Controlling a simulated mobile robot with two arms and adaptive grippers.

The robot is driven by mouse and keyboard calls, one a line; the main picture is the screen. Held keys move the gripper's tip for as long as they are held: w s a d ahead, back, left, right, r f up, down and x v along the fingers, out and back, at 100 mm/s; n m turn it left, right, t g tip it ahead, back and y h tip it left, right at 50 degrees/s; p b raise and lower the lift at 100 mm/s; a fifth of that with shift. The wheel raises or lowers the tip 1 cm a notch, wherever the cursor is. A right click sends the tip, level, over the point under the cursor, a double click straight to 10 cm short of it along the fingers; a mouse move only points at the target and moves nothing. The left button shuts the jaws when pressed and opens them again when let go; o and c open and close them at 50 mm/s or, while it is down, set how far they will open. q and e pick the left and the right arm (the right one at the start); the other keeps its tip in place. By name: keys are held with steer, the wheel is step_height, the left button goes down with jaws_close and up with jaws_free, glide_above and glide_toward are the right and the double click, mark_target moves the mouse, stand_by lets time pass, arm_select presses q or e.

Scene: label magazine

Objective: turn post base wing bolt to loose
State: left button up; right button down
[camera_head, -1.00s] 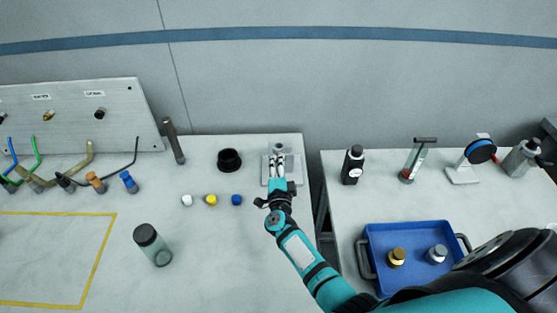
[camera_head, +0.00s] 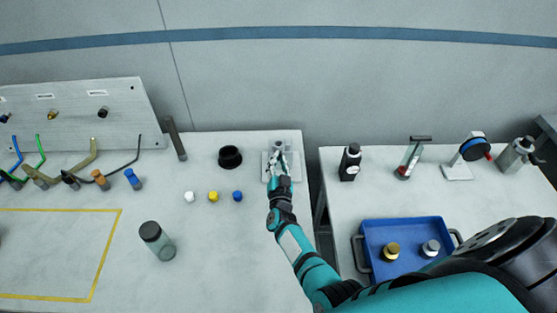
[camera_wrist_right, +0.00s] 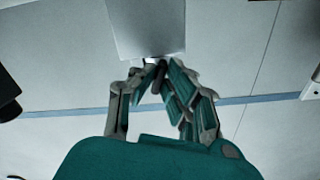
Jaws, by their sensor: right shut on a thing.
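The post base (camera_head: 294,170) is a pale grey plate near the back right of the left table, with a grey round part (camera_head: 278,145) standing at its back. My right gripper (camera_head: 278,155) reaches over the plate from the front, with its fingers at the post. In the right wrist view its fingertips (camera_wrist_right: 157,66) come together on a small part beneath a flat grey block (camera_wrist_right: 147,28). The wing bolt is mostly hidden by the fingers, and its angle cannot be read. My left gripper is not in view.
A black ring-shaped cup (camera_head: 230,157) stands left of the base. White, yellow and blue caps (camera_head: 213,196) lie in front of it. A dark-capped jar (camera_head: 157,241) stands nearer. A second table to the right holds a blue tray (camera_head: 402,225) and a black bottle (camera_head: 350,162).

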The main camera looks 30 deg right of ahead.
steer(key=shift+s+f+n, duration=0.1)
steer(key=shift+f+n, duration=0.05)
steer(key=shift+n, duration=1.15)
steer(key=c, duration=1.4)
jaws_free()
steer(key=shift+p, duration=0.3)
